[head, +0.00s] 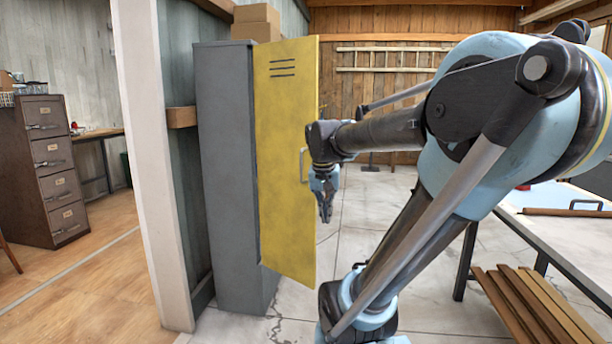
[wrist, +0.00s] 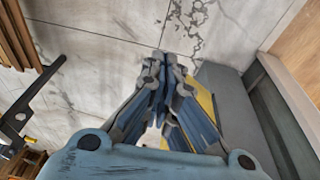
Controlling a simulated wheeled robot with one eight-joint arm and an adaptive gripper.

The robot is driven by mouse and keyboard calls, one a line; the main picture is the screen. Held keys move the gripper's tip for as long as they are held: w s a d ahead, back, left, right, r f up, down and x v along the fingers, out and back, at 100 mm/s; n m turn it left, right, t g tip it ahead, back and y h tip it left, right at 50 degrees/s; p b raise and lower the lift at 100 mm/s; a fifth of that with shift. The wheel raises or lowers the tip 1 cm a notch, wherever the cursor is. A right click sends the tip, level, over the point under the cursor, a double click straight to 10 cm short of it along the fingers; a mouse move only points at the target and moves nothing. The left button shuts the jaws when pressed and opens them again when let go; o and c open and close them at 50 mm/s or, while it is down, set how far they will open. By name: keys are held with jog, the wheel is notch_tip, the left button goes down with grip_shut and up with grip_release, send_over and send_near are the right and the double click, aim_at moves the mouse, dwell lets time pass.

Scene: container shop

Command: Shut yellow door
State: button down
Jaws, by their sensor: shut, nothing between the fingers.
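The yellow door (head: 283,160) is on the tall grey locker (head: 224,180) left of centre in the head view. It stands open, swung out from the locker front. It has dark vent slots near its top and a pale handle (head: 303,165) near its right edge. My gripper (head: 325,218) points down just to the right of the door, near the handle; I cannot tell if it touches. In the wrist view my gripper (wrist: 168,58) has its fingers together with nothing between them. The door (wrist: 206,104) shows partly behind the fingers there, beside the grey locker (wrist: 232,120).
A white post (head: 150,160) stands left of the locker. A table (head: 560,232) and wooden slats (head: 530,305) are at the right. A brown filing cabinet (head: 50,170) is at far left. Open concrete floor lies behind my gripper.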

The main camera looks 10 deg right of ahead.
jog(key=w+a+r+m+h, duration=0.1)
jog(key=w+a+r+m, duration=0.15)
jog(key=w+r, duration=0.75)
jog(key=m+h, duration=0.1)
jog(key=m, duration=0.3)
send_near(301, 174)
jog(key=s, duration=0.5)
jog(key=shift+n+t, duration=0.25)
jog(key=shift+t, duration=0.15)
jog(key=x, duration=0.9)
jog(key=shift+w+a, duration=0.1)
jog(key=shift+w, duration=0.1)
jog(key=shift+w+d+r, duration=0.1)
jog(key=shift+w+d, duration=1.2)
jog(key=shift+d, duration=0.1)
jog(key=shift+w, duration=0.15)
